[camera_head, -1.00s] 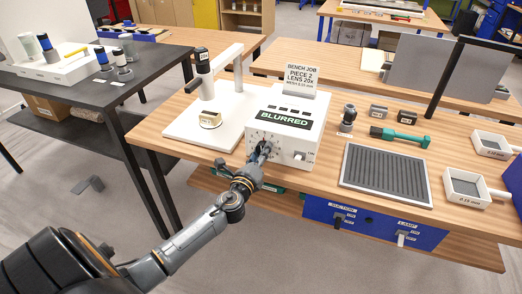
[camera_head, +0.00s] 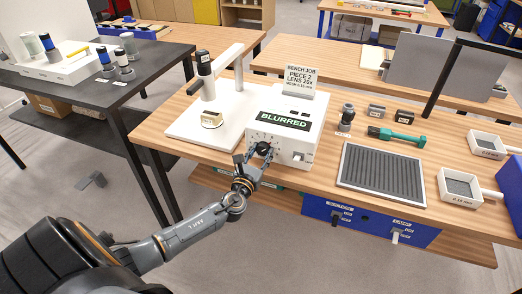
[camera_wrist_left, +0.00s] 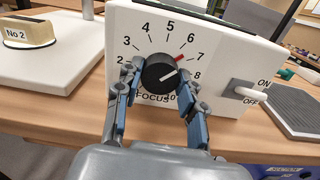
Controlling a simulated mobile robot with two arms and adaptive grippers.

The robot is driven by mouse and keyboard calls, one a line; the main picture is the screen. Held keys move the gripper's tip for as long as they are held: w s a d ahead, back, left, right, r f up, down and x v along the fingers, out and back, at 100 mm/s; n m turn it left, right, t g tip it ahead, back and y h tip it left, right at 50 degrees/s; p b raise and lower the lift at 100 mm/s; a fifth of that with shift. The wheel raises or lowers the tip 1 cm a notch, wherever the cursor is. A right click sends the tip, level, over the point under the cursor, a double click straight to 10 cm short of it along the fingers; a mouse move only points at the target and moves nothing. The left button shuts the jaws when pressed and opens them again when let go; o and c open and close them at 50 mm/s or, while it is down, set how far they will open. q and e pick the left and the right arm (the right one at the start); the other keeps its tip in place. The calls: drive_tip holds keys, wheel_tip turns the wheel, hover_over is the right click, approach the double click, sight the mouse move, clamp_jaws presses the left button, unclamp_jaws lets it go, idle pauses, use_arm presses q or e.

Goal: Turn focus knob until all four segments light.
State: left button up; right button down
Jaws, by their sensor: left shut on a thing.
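The round black focus knob (camera_wrist_left: 158,73) is on the front of a white box (camera_wrist_left: 118,25) with a numbered dial. Its white line points up and right, with a red mark near the 7. My left gripper (camera_wrist_left: 158,88) is shut on the knob, one finger on each side; in the head view the gripper (camera_head: 261,152) hides most of it. My right gripper is not in view.
A toggle switch (camera_wrist_left: 243,90) marked ON and OFF is right of the knob. A microscope stand (camera_head: 206,85) with a small labelled block (camera_head: 211,119) is left of the box.

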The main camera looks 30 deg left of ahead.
use_arm(q)
drive_tip(key=shift+f+m, duration=0.1)
drive_tip(key=shift+m, duration=0.5)
drive_tip(key=o, duration=1.2)
drive_tip(key=shift+c, duration=0.2)
drive_tip(key=v, duration=1.2)
